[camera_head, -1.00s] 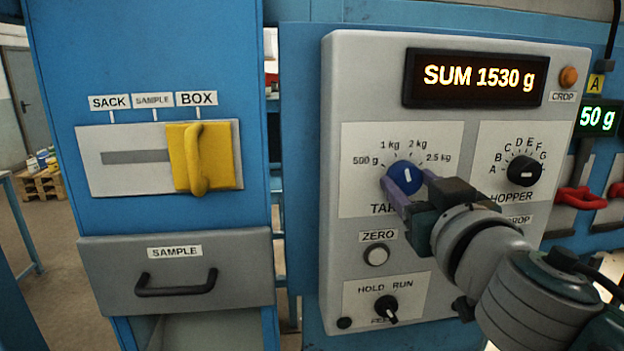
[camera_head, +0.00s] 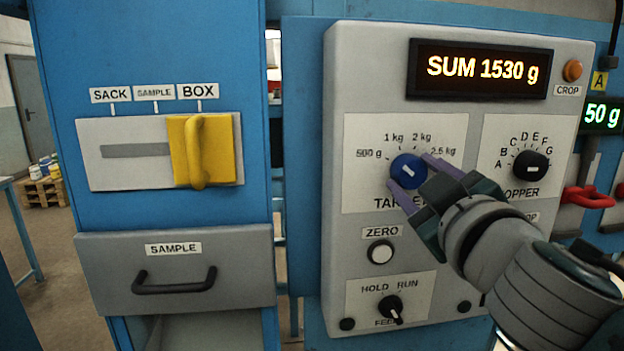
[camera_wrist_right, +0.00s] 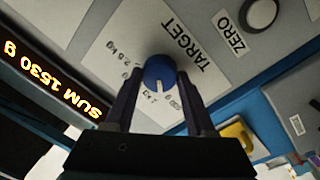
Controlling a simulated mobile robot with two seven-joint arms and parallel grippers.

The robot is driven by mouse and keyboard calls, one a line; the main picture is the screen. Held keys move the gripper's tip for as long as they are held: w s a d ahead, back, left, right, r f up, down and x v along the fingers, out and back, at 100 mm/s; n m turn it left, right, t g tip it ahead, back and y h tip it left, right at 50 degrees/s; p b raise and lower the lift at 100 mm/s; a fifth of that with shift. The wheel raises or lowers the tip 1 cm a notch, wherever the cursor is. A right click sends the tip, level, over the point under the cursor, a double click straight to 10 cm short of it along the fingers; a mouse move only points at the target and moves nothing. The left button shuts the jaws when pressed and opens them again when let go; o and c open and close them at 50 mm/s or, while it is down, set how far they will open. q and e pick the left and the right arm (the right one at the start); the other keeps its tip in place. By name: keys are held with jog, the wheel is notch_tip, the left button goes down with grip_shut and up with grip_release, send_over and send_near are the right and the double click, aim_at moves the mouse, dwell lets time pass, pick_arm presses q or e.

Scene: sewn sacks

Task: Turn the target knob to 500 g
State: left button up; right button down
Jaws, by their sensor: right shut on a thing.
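The blue target knob (camera_head: 408,170) sits on a white plate marked 500 g, 1 kg, 2 kg and 2.5 kg. Its white mark points up and left, between 1 kg and 500 g. The knob also shows in the right wrist view (camera_wrist_right: 160,72), its mark between those same two labels. My right gripper (camera_head: 415,172) has its purple fingers on either side of the knob and is shut on it. The fingers also flank the knob in the wrist view (camera_wrist_right: 160,88). My left gripper is not in view.
The grey panel also has a display (camera_head: 480,69) reading SUM 1530 g, a hopper knob (camera_head: 530,165), a zero button (camera_head: 380,252) and a hold/run knob (camera_head: 390,308). A yellow slider (camera_head: 202,150) stands at BOX on the left, above a sample drawer (camera_head: 174,280).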

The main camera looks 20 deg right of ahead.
jog(key=shift+n, duration=0.8)
jog(key=shift+c, duration=1.2)
grip_release()
jog(key=b+v, duration=0.3)
jog(key=v, duration=0.7)
jog(key=shift+b, duration=0.4)
